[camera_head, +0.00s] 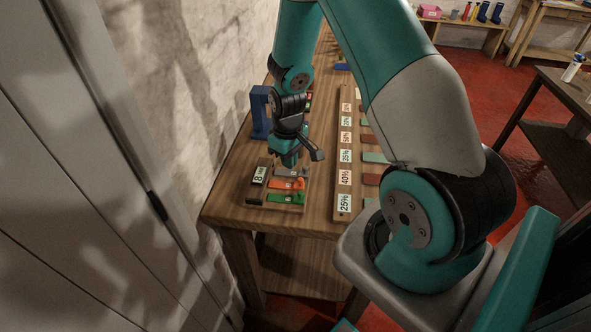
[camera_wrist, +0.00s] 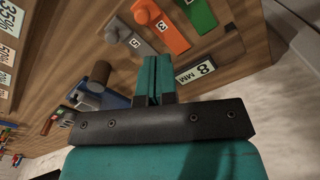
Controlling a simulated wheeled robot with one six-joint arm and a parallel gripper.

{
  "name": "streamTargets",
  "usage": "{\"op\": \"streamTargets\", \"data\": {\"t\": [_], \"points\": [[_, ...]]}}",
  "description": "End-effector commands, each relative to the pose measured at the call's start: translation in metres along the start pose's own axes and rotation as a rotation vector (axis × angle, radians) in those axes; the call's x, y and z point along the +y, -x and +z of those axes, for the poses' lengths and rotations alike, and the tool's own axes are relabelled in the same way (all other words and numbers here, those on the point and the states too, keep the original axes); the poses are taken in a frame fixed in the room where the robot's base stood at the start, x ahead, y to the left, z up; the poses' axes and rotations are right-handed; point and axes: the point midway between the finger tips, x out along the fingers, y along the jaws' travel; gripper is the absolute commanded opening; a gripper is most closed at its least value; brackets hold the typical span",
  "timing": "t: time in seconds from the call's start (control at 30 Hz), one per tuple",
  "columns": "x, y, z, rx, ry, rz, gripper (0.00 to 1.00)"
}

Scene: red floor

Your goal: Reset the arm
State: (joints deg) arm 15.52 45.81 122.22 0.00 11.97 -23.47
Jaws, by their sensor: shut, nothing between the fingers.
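My teal arm reaches out over the wooden table (camera_head: 225,208). My gripper (camera_head: 289,161) points down above the far part of a small wooden tray near the table's near end. In the wrist view its two teal fingers (camera_wrist: 154,72) are pressed together with nothing between them. They lie beside the tray's "8 MM" label (camera_wrist: 196,72) and the grey piece marked 5 (camera_wrist: 128,38). I cannot tell the exact height of the fingertips above the tray.
The tray holds an orange piece (camera_head: 287,184) and a green piece (camera_head: 286,198). A blue stand (camera_head: 260,112) is behind, near the wall. A long board with percent labels (camera_head: 344,203) lies to the right. A white wall bounds the left.

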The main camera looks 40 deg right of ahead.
Motion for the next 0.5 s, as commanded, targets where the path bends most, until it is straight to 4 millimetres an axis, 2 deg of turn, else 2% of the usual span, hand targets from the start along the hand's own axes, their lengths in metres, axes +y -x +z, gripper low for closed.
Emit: {"op": "streamTargets", "data": {"t": [0.33, 0.43, 0.5], "points": [[-0.001, 0.001, -0.001, 0.002, 0.001, -0.001, 0.00], [-0.011, 0.012, -0.005, 0.016, 0.011, -0.011, 0.00], [-0.028, 0.028, -0.010, 0.035, 0.028, -0.031, 0.00]]}}
